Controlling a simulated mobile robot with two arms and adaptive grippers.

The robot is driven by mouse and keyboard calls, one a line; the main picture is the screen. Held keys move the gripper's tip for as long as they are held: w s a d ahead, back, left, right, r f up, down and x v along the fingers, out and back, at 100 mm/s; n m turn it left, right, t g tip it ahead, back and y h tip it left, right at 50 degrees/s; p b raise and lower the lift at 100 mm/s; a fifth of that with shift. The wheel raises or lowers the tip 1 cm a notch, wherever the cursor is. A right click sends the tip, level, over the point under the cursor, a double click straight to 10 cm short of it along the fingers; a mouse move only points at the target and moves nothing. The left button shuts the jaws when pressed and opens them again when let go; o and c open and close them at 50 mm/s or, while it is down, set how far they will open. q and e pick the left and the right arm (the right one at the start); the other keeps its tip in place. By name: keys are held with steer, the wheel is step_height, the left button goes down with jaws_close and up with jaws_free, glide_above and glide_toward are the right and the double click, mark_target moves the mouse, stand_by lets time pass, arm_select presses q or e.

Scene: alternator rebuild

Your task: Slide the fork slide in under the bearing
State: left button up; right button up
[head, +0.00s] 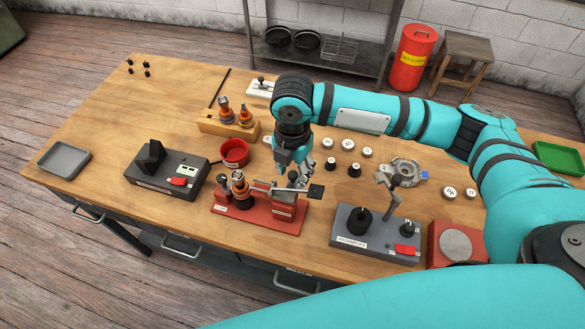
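A red press fixture (258,216) stands near the table's front edge. A rotor with copper windings (239,187) stands upright at its left end; its bearing is too small to make out clearly. A flat grey bar that looks like the fork slide (268,187) lies level on the fixture, reaching from the rotor toward a black block (316,191) on the right. My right gripper (295,180) points down at the fixture's right part, behind and over the bar. Its fingertips are small and partly lost against the fixture, so contact is unclear. My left gripper is out of view.
A wooden stand (215,126) with rotors is behind. A grey control unit (375,236) stands close on the right.

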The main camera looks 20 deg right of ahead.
steer(key=c, duration=0.7)
jaws_close()
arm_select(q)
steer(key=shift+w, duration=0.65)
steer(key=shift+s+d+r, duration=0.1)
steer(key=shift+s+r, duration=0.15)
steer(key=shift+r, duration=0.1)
arm_select(e)
steer(key=w+a, duration=0.1)
steer(key=a, duration=0.1)
steer(key=w+a, duration=0.1)
steer(key=a, duration=0.1)
steer(key=shift+w+r, duration=0.1)
steer(key=shift+w, duration=0.3)
